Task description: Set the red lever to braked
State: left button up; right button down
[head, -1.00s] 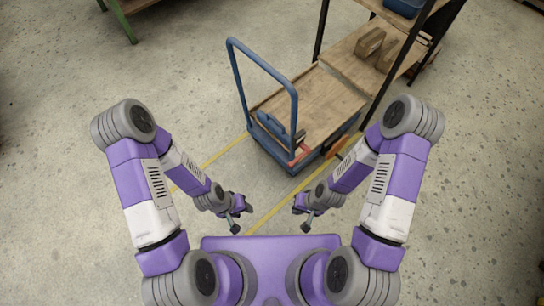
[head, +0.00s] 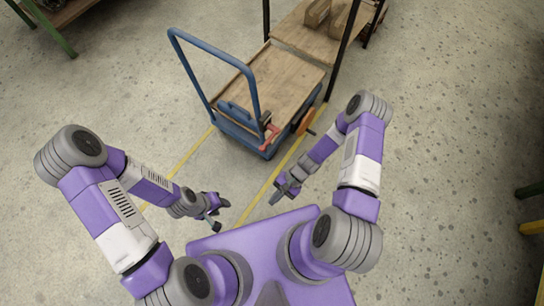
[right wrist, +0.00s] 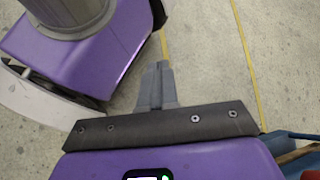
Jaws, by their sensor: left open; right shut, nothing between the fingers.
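The red lever (head: 269,134) is at the near end of a blue cart (head: 241,140), beside the foot of its handle post. It is small here, and I cannot tell its exact setting. My right gripper (head: 279,195) is shut and empty, apart from the cart on its near side and below the lever in the picture. Its closed fingers (right wrist: 158,85) also show in the right wrist view, where a red piece (right wrist: 312,174) at the lower right corner may be the lever. My left gripper (head: 218,213) is open and empty, further from the cart.
The cart has a wooden deck (head: 280,85), a tall blue handle (head: 213,48) and an orange round part (head: 305,121) at its right side. A shelf with dark posts (head: 341,60) stands behind it.

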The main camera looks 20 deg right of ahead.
jog(key=w+f+m+t+y+b, duration=0.2)
jog(key=w+f+m+t+y, duration=0.1)
jog(key=w+f+m+y, duration=0.15)
jog(key=w+d+f+m+t+b, duration=0.1)
jog(key=w+d+m+t, duration=0.2)
jog(key=d+t, duration=0.3)
jog(key=w+d+f+m+t+y+b, duration=0.1)
jog(key=w+d+m+t, duration=0.2)
jog(key=d+m+t, duration=0.3)
jog(key=d+t, duration=0.1)
jog(key=t, duration=0.2)
jog(key=shift+d+f+b, duration=0.2)
jog(key=shift+d+b, duration=0.1)
jog(key=shift+b, duration=0.1)
jog(key=shift+a, duration=0.1)
jog(key=w+a+r, duration=0.6)
jog(key=w+a, duration=0.1)
jog(key=a, duration=0.1)
jog(key=shift+w+a, duration=0.3)
jog(key=shift+a, duration=0.05)
jog(key=shift+s+r, duration=0.1)
jog(key=shift+r, duration=0.05)
